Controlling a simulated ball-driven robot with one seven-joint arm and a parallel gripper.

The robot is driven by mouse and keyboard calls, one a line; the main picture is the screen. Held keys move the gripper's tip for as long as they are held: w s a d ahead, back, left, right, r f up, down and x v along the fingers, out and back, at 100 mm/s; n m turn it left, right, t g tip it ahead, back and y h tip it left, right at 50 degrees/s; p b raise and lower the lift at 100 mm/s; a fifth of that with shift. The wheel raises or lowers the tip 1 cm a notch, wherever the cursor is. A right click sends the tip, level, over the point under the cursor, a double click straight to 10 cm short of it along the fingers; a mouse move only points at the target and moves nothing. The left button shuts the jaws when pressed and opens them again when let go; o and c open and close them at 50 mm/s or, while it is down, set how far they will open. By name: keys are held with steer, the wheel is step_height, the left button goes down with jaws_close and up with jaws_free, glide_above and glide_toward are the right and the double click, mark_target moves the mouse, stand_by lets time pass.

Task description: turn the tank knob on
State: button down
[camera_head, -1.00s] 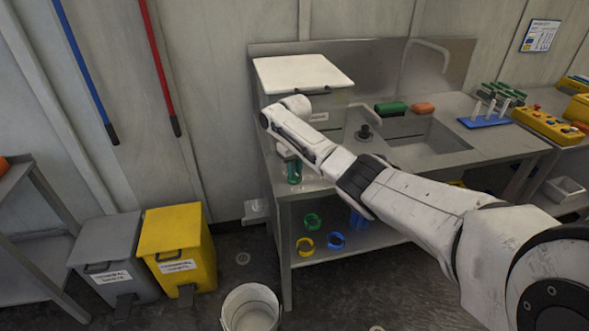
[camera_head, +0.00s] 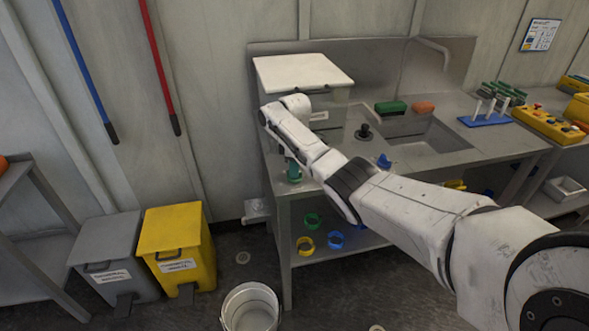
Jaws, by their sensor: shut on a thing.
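The tank knob cannot be made out; my arm covers part of the tank front. What looks like the tank is a box with a white lid (camera_head: 303,71) at the back left of the steel counter. My arm reaches across the counter to its left front. My gripper (camera_head: 290,160) points down there, mostly hidden behind my forearm. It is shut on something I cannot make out. A small green piece (camera_head: 294,173) shows right at its lower end; I cannot tell whether it is held or stands on the counter.
A black fitting (camera_head: 364,132) stands by the sink (camera_head: 432,137), with a blue piece (camera_head: 384,160) near my arm. Green (camera_head: 391,107) and orange (camera_head: 423,107) blocks lie behind the sink. Coloured rings (camera_head: 306,244) lie on the lower shelf. A bucket (camera_head: 250,308) and bins (camera_head: 177,243) stand on the floor.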

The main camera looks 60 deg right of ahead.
steer(key=n, duration=0.3)
steer(key=shift+w, duration=0.1)
steer(key=shift+r+n, duration=0.1)
steer(key=shift+n, duration=0.4)
steer(key=c, duration=1.1)
jaws_free()
step_height(320, 180, up, 11)
steer(key=shift+f+b, duration=0.15)
steer(key=shift+b, duration=0.35)
